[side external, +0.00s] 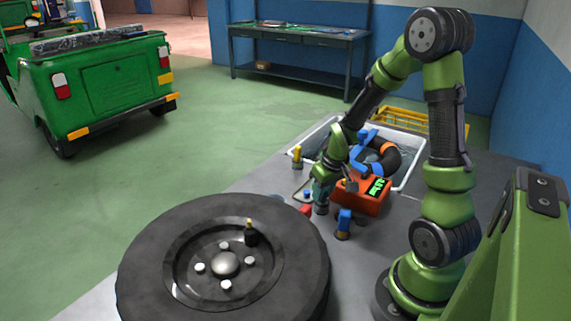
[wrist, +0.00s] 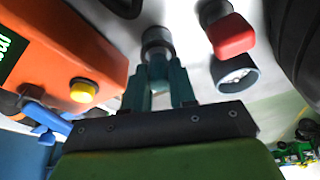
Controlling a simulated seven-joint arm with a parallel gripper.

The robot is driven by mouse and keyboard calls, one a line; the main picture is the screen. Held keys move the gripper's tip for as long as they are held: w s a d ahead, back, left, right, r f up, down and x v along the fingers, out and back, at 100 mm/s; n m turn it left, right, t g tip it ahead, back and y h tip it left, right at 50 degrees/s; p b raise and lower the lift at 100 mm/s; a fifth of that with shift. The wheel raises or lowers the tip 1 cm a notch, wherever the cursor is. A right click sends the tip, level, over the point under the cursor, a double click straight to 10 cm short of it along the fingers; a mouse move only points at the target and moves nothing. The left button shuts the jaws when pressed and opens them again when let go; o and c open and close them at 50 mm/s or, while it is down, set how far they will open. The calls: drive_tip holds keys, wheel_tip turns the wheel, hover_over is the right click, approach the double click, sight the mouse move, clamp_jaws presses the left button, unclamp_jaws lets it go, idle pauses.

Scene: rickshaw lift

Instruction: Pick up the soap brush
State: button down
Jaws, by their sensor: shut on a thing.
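My gripper (side external: 321,189) is low over the grey work surface, in front of the orange box. In the wrist view, its teal fingers (wrist: 160,86) are shut on a dark grey cylindrical thing (wrist: 157,39). This grey piece also shows below the fingers in the side view (side external: 321,209). It looks upright and at or close to the surface. I cannot tell for sure whether it is the soap brush; the fingers hide part of it. Beside it, a red-topped piece (wrist: 232,36) and a dark blue ring with a pale inside (wrist: 236,75) show in the wrist view.
The orange box (side external: 362,193) with a green display is close to the gripper's right. A blue-topped piece (side external: 344,221) stands nearby. A white-rimmed basin (side external: 411,170) is behind.

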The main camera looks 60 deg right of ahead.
drive_tip(key=shift+r, duration=0.15)
wheel_tip(320, 180, up, 9)
drive_tip(key=shift+r, duration=0.1)
drive_tip(key=shift+w+y, duration=0.1)
drive_tip(key=shift+y, duration=0.2)
drive_tip(key=w+a+f+y, duration=0.25)
drive_tip(key=w+a, duration=0.35)
drive_tip(key=w, duration=0.5)
drive_tip(key=shift+m+y, duration=0.3)
drive_tip(key=shift+y, duration=0.15)
drive_tip(key=shift+s+d+f, duration=0.1)
drive_tip(key=shift+d+f, duration=0.05)
drive_tip(key=shift+f, duration=1.15)
drive_tip(key=shift+d+f, duration=0.1)
drive_tip(key=shift+f, duration=1.2)
drive_tip(key=shift+f, duration=0.6)
wheel_tip(320, 180, up, 7)
